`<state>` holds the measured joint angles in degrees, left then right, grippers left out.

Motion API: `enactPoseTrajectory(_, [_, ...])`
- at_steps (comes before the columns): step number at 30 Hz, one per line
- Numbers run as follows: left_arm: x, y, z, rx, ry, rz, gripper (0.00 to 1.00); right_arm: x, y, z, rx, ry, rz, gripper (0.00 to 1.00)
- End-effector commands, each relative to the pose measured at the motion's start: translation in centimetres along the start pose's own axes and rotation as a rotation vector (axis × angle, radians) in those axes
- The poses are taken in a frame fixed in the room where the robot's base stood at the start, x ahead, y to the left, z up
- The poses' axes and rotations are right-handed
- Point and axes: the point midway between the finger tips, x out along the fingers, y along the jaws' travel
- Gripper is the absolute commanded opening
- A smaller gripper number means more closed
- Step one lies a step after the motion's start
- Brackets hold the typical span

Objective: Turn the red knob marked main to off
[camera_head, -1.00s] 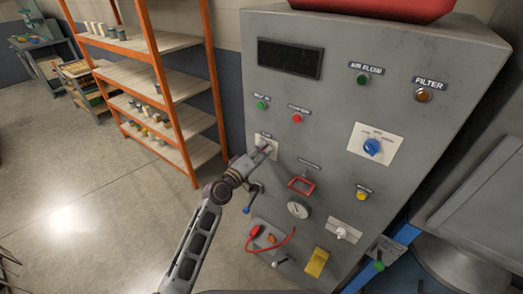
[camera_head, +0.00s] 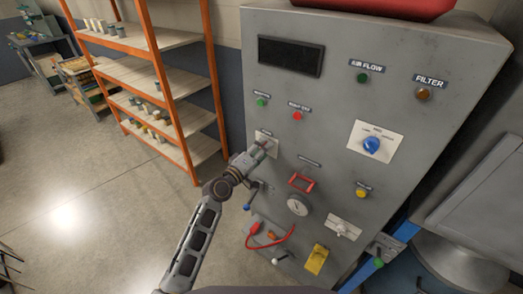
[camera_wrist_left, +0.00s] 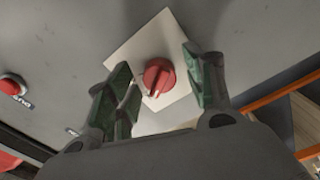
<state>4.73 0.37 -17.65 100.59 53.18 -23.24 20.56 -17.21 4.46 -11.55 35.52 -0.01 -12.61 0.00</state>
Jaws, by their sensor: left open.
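The red knob (camera_wrist_left: 159,77) sits on a pale square plate (camera_wrist_left: 177,22) in the left wrist view, with a white line on its face. My left gripper (camera_wrist_left: 160,90) is open, with green-padded fingers on either side of the knob; I cannot tell whether they touch it. In the head view my left gripper (camera_head: 262,150) is at the plate (camera_head: 270,136) on the left of the grey cabinet (camera_head: 335,110), and it hides the knob there. The plate's markings are too small to read. My right gripper is not in view.
The cabinet face also carries a blue knob (camera_head: 371,145), a red square handle (camera_head: 302,183), a gauge (camera_head: 297,206) and a blue-tipped lever (camera_head: 249,204) close below my left wrist. An orange shelf rack (camera_head: 165,90) stands to the left. Open floor (camera_head: 90,200) lies left of my arm.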

Motion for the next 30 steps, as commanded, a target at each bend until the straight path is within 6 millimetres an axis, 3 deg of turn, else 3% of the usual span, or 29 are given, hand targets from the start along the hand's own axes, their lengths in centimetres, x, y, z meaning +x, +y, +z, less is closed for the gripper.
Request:
enactPoseTrajectory(3, [0.0,0.0,0.0,0.001,0.000,0.000,0.53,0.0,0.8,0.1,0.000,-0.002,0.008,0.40])
enactPoseTrajectory(11, [-1.0,0.0,0.0,0.001,0.000,0.000,0.53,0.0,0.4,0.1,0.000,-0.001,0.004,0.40])
enactPoseTrajectory(30, [-7.7,-0.1,0.0,0.002,0.000,-0.001,0.53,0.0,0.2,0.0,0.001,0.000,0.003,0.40])
